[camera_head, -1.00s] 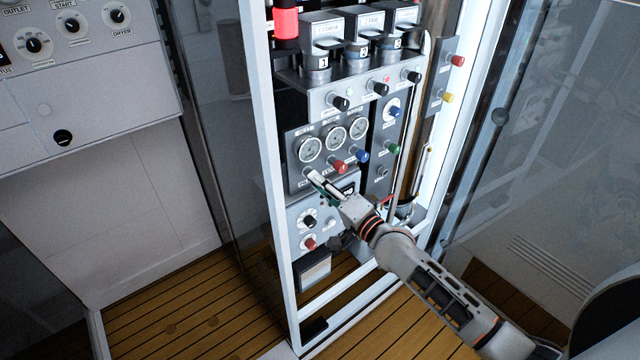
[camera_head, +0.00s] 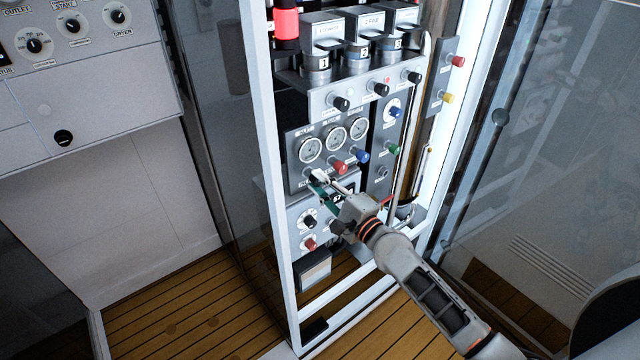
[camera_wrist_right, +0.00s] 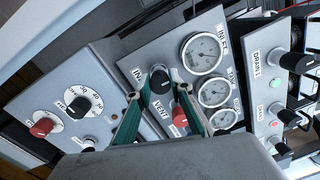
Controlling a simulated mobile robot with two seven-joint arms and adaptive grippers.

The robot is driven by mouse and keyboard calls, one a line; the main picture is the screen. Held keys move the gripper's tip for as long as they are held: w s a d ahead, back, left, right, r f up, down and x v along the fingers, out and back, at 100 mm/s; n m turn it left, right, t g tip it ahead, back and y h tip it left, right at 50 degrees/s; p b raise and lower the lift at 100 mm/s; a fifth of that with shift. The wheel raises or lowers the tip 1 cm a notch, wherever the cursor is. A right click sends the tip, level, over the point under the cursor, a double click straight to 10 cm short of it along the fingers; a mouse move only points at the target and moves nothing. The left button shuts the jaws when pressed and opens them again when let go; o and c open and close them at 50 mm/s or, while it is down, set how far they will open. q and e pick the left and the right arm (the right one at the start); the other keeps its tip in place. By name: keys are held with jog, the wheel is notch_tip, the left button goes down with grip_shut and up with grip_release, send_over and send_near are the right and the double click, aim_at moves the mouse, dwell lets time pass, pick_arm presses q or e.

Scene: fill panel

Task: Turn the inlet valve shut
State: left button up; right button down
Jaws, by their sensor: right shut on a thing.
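The inlet valve is a black knob (camera_wrist_right: 160,80) on the grey gauge panel, beside a label starting "IN", in the right wrist view. My right gripper (camera_head: 317,178) reaches the lower left of this panel in the head view. Its two green-edged fingers (camera_wrist_right: 156,84) lie on either side of the black knob and are shut on it. The fingers partly hide the knob in the head view. The red vent knob (camera_wrist_right: 180,114) is close beside one finger; it also shows in the head view (camera_head: 340,166). My left gripper is not in view.
Three round gauges (camera_head: 334,136) sit just above the knobs. A blue knob (camera_head: 362,156) and a green knob (camera_head: 393,149) are to the right. A lower panel has a black dial (camera_head: 309,222) and a red knob (camera_head: 309,244). A white frame post (camera_head: 270,180) stands at left.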

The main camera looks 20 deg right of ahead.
dwell(0.4)
jog(key=c, duration=1.8)
grip_release()
jog(key=v, duration=1.2)
jog(key=shift+s, duration=0.1)
